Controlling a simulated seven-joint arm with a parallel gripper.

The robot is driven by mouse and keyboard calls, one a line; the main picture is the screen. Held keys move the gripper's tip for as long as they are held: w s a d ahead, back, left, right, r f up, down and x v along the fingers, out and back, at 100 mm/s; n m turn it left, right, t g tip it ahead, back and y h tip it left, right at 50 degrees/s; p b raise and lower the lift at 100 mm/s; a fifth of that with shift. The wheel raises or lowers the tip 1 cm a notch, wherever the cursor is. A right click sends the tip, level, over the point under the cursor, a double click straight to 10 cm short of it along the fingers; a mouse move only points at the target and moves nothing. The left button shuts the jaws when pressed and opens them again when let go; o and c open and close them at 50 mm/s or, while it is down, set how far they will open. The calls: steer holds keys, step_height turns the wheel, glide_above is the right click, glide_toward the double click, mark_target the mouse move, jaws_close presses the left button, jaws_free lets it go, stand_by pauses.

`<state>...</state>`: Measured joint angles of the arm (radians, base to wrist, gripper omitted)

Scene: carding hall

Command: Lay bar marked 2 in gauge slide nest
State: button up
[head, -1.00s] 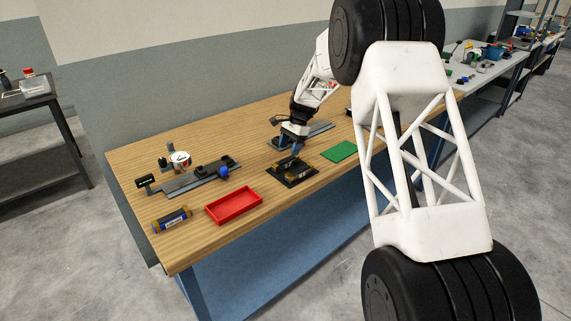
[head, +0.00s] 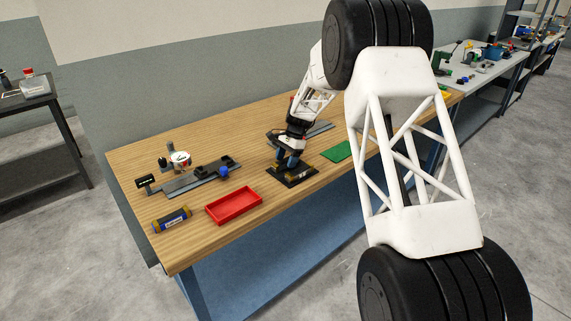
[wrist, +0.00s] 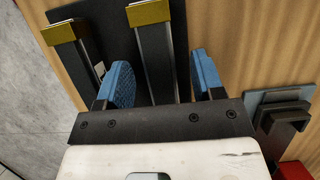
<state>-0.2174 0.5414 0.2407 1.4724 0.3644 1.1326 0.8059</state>
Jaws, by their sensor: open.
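Two dark bars with brass-coloured ends lie side by side on a black holder (head: 291,183). In the wrist view they are a left bar (wrist: 78,52) and a right bar (wrist: 156,62); I cannot read a number on either. My gripper (head: 288,166) is down at the holder. In the wrist view my gripper (wrist: 163,80) is open, its blue fingers on either side of the right bar with gaps showing. The gauge slide (head: 183,184), a grey rail with black blocks and a blue knob, is at left on the bench. Its nest is too small to make out.
A red tray (head: 233,217) lies between the holder and a dark cylinder with a blue label (head: 172,219). A green mat (head: 336,152) is right of the holder. A grey plate with a black bracket (wrist: 283,118) is right in the wrist view.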

mark_target(283, 161)
steer(key=shift+c, duration=0.4)
jaws_close()
steer(key=shift+r, duration=0.2)
steer(key=shift+r, duration=0.55)
step_height(283, 161, up, 2)
steer(key=shift+r, duration=0.1)
steer(key=s+d, duration=0.1)
steer(key=s, duration=0.4)
steer(key=s+d+r, duration=0.1)
steer(key=s+d, duration=0.1)
steer(key=s, duration=0.3)
steer(key=s+d, duration=0.1)
steer(key=s, duration=0.4)
steer(key=shift+s+d+r, duration=0.15)
steer(key=shift+s, duration=0.05)
